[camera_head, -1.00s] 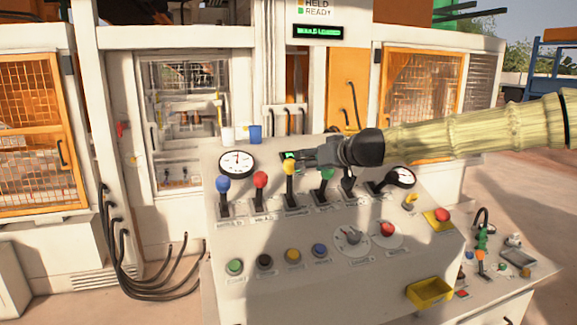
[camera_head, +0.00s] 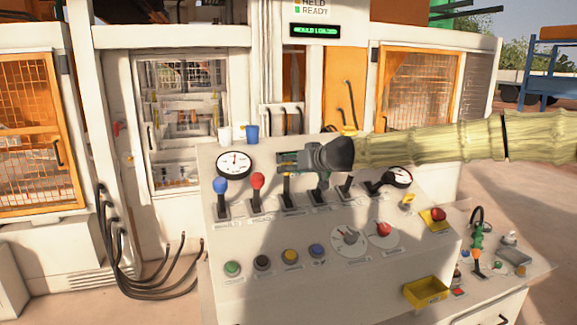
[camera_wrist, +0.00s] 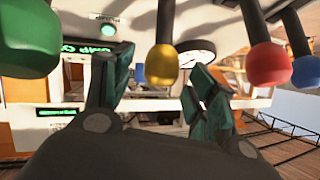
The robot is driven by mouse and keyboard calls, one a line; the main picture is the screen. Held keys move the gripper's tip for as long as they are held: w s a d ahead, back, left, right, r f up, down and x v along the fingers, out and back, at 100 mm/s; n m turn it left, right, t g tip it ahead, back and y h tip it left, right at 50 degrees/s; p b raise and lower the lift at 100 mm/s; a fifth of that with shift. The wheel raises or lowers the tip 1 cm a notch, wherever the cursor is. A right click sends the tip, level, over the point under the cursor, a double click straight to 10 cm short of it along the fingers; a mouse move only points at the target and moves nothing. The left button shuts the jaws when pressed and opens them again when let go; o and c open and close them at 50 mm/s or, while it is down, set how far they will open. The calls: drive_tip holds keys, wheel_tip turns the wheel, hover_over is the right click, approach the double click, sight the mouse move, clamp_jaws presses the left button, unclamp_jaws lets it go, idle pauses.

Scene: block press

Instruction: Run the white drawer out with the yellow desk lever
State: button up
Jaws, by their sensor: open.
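The yellow desk lever (camera_head: 287,190) stands in the lever row on the sloping desk; my gripper hides its knob in the head view. In the wrist view, the yellow knob (camera_wrist: 161,65) hangs between my two fingers, with gaps on both sides. My gripper (camera_head: 284,161) is open and reaches in from the right at knob height. Its fingers also show in the wrist view (camera_wrist: 158,92). I cannot make out which part is the white drawer; the press bay (camera_head: 187,120) behind its window holds pale shelves.
The red knob (camera_head: 257,181) and blue knob (camera_head: 220,186) stand left of the yellow lever. The green knob (camera_wrist: 28,40) is close on its other side. A dial gauge (camera_head: 234,163) and a blue cup (camera_head: 252,133) are behind. Push buttons (camera_head: 290,256) line the lower desk.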

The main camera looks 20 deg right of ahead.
drive_tip(key=shift+x, duration=1.6)
drive_tip(key=shift+a, duration=0.1)
clamp_jaws()
